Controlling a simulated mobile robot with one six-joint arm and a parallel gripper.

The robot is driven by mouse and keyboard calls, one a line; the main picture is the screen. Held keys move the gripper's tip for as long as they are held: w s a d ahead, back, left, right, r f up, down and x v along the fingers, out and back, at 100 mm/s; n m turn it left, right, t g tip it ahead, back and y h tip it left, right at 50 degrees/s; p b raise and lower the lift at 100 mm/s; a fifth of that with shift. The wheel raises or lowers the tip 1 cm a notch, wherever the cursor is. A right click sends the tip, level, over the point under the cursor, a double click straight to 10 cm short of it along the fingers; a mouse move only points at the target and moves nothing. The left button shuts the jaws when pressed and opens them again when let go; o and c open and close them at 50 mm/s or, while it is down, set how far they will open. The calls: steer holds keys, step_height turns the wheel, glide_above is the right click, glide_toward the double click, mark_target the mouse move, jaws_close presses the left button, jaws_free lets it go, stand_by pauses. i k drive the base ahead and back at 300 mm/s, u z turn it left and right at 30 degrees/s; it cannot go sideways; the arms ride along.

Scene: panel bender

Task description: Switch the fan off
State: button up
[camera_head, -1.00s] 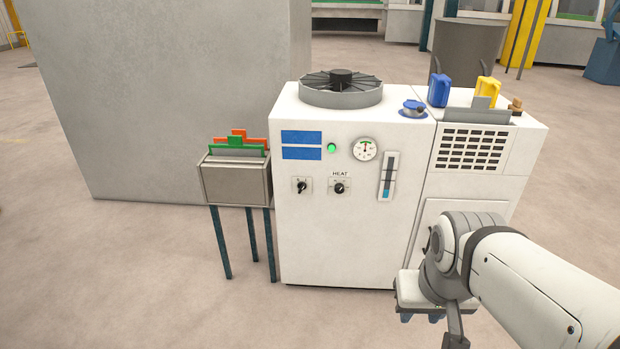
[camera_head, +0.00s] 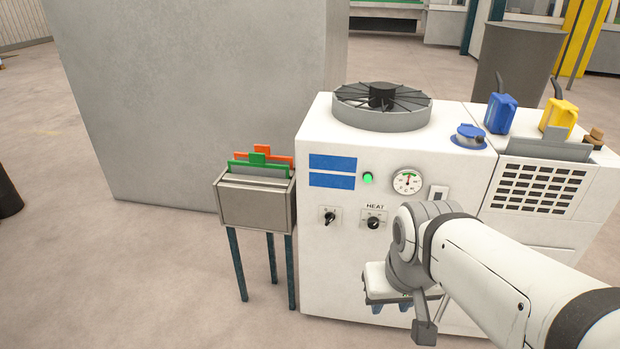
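The fan (camera_head: 382,106) is a dark-bladed round unit in a grey ring on top of a white cabinet (camera_head: 330,270). The cabinet's front has a small rotary switch (camera_head: 329,216) on the left, whose label is too small to read. A second knob (camera_head: 373,223), marked HEAT, is to its right. A green lamp (camera_head: 368,178) is lit above them. My gripper (camera_head: 390,306) hangs low in front of the cabinet, below and right of the knobs, apart from both. Its fingers are mostly hidden under its body, so their opening does not show.
A grey bin of folders (camera_head: 257,203) on thin legs stands left of the cabinet. A gauge (camera_head: 407,181) is on the front. Blue (camera_head: 500,113) and yellow (camera_head: 559,117) canisters stand on top at right.

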mark_target(329, 216)
steer(key=i, duration=0.9)
steer(key=z, duration=0.4)
